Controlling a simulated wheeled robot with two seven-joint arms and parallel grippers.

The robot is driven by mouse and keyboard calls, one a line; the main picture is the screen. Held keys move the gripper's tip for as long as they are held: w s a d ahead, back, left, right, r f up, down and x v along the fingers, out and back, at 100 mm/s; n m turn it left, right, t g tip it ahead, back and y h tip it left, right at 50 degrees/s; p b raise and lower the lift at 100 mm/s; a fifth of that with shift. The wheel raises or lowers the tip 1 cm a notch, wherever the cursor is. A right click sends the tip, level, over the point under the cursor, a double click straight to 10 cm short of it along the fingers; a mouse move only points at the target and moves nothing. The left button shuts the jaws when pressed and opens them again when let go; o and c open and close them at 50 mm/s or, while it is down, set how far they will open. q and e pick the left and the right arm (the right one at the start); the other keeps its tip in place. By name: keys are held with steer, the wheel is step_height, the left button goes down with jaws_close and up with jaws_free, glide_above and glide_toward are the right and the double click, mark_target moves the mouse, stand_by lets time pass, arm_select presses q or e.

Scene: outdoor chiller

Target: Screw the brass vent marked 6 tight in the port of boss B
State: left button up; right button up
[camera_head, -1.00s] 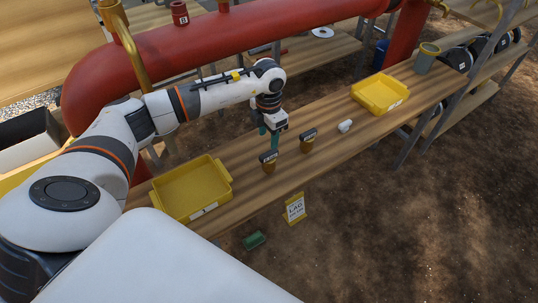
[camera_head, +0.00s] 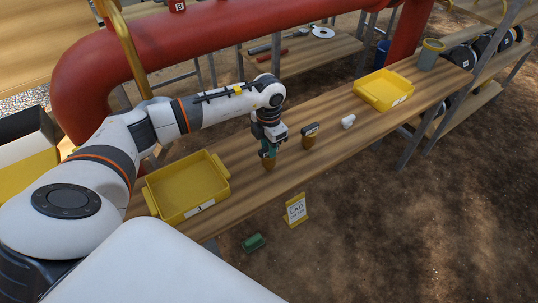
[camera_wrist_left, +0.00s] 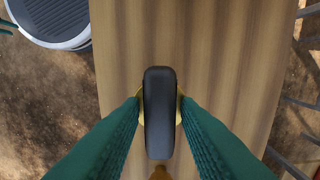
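Two brass vents with black tops stand upright on the wooden bench. The marks on their tops are too small to read. My left gripper (camera_head: 268,152) points down at the left vent (camera_head: 268,164) and hides much of it. In the left wrist view, its green fingers (camera_wrist_left: 160,105) lie on both sides of the black top (camera_wrist_left: 160,112), with a narrow gap at each side; the gripper looks open. The second vent (camera_head: 310,136) stands just right of it. Boss B (camera_head: 177,5) is on the red pipe at the top edge, partly cut off; its port is not visible. My right gripper is not in view.
A yellow tray (camera_head: 222,178) is on the bench at left, another yellow tray (camera_head: 405,91) at right. A small white piece (camera_head: 348,121) and a grey cup (camera_head: 430,53) stand on the bench. The red pipe (camera_head: 240,28) runs behind. A sign (camera_head: 296,210) is at the front.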

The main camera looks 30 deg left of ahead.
arm_select(q)
jaws_close()
step_height(320, 180, up, 7)
steer(key=p, duration=0.5)
steer(key=shift+r, duration=0.1)
steer(key=shift+c, duration=2.2)
jaws_free()
jaws_close()
